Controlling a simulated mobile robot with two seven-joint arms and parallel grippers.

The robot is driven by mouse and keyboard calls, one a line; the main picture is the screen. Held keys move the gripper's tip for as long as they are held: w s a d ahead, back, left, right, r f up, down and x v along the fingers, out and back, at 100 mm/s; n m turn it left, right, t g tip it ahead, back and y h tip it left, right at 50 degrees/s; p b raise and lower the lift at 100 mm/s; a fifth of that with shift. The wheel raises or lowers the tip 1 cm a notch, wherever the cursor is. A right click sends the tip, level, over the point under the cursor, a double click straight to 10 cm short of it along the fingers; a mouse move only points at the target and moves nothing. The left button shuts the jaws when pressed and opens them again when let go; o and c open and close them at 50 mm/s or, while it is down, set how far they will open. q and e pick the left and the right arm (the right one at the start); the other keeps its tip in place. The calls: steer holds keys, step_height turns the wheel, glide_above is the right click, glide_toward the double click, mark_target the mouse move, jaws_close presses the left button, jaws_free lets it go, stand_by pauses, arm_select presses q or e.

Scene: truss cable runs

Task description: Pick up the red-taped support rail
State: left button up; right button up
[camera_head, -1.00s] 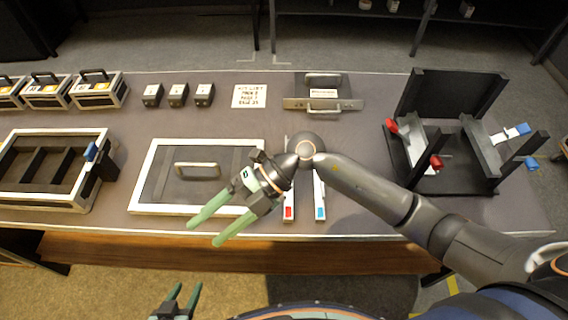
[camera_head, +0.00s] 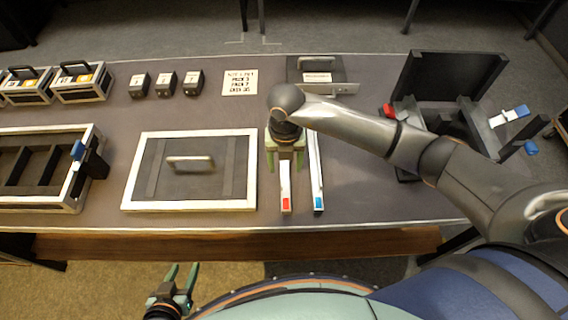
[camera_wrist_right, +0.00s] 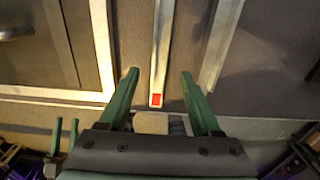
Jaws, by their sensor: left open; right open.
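The red-taped support rail (camera_head: 285,187) is a narrow pale bar lying on the table, with a red end toward the front edge. It also shows in the right wrist view (camera_wrist_right: 161,50), running between the fingers. My right gripper (camera_head: 285,158) is open above the rail, one finger on each side of it; its wrist view also shows the open fingers (camera_wrist_right: 158,75). Whether the fingers touch the rail cannot be told. The rail's far end is hidden by my wrist in the head view. My left gripper (camera_head: 181,274) is open and empty in front of the table, below its edge.
A blue-taped rail (camera_head: 318,180) lies close on the right. A framed panel with a handle (camera_head: 138,190) lies on the left. A black stand (camera_head: 450,75) is at the right. A divided tray (camera_head: 88,150) and several small cases stand further left.

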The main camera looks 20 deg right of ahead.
mark_target(285, 177)
step_height(285, 177, down, 5)
steer(key=shift+f+p, duration=0.1)
steer(key=shift+p, duration=0.2)
steer(key=shift+c, duration=0.2)
jaws_close()
stand_by(0.4)
